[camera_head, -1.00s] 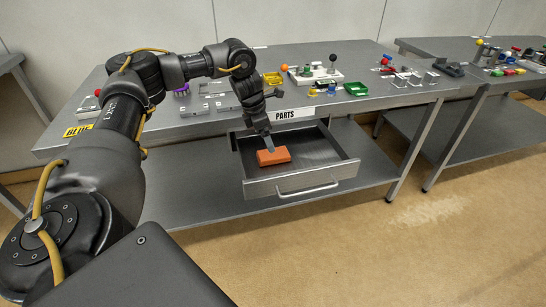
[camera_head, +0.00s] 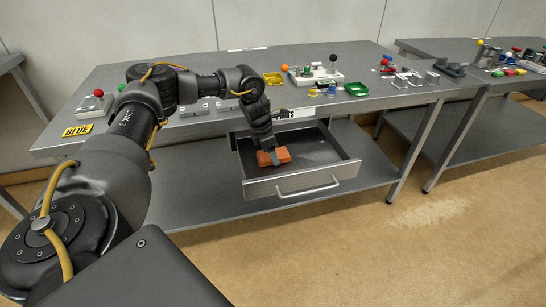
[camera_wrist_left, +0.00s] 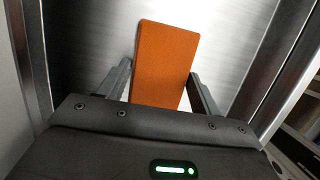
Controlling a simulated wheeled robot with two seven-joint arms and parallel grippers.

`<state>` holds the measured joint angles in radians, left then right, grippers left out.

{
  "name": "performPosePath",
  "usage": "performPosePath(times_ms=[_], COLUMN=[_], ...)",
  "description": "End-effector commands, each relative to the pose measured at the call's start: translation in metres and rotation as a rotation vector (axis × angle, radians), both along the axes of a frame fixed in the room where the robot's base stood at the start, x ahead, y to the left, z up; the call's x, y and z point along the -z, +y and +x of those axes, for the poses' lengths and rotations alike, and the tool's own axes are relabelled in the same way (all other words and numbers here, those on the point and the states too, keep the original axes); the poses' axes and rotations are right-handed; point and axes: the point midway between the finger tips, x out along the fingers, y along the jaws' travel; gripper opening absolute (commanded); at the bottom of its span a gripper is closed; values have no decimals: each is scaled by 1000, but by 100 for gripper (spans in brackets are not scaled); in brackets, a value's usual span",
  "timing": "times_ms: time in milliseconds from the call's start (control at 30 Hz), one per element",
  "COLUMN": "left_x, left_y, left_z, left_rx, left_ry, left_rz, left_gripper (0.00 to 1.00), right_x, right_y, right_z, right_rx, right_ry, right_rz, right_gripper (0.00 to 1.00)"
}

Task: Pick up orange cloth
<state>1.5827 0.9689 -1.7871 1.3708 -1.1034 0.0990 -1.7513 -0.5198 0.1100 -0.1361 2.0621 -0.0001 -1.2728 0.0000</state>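The orange cloth (camera_head: 284,153) is a folded orange block lying in the open drawer (camera_head: 318,151) in the head view. My left gripper (camera_head: 273,158) is down inside the drawer at the cloth. In the left wrist view the cloth (camera_wrist_left: 165,60) lies between the two spread fingers of my left gripper (camera_wrist_left: 160,90), with a narrow gap at the left finger and a gap at the right one. The near end of the cloth is hidden behind the gripper body. My right gripper is not in view.
The metal table (camera_head: 220,62) above the drawer holds a yellow tray (camera_head: 273,79), a green tray (camera_head: 356,89), a white box with a joystick (camera_head: 318,75) and several small parts. Drawer walls stand close around the gripper. A second table (camera_head: 470,100) is at the right.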

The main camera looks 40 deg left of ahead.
Motion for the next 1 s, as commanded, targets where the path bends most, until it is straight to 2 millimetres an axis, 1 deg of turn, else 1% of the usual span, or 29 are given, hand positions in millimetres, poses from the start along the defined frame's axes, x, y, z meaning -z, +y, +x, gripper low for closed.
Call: performPosePath(times_ms=[33, 167, 433, 567, 667, 767, 867, 900, 1000], left_x=[0, 0, -2, -8, -20, -37, -56, -66, -90], left_y=[0, 0, 0, 0, 0, -1, -7, -11, -18], left_z=[0, 0, 0, 0, 1, -1, -18, -25, -44], left_rx=[0, 0, 0, 0, 0, 1, 5, 5, 6], left_ry=[0, 0, -1, -1, -4, -3, -5, -4, -6], left_rz=[0, 0, -1, -1, -1, -2, -2, -3, -1], left_gripper=[57, 40, 39, 39, 39, 39, 39, 39, 39], right_x=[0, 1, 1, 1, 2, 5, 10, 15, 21], right_y=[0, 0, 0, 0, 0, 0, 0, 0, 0], right_z=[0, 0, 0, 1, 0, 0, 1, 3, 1], right_rx=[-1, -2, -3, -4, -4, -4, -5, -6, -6], right_ry=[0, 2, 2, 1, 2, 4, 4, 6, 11], right_rz=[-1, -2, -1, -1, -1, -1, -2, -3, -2], right_gripper=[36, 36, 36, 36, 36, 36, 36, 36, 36])
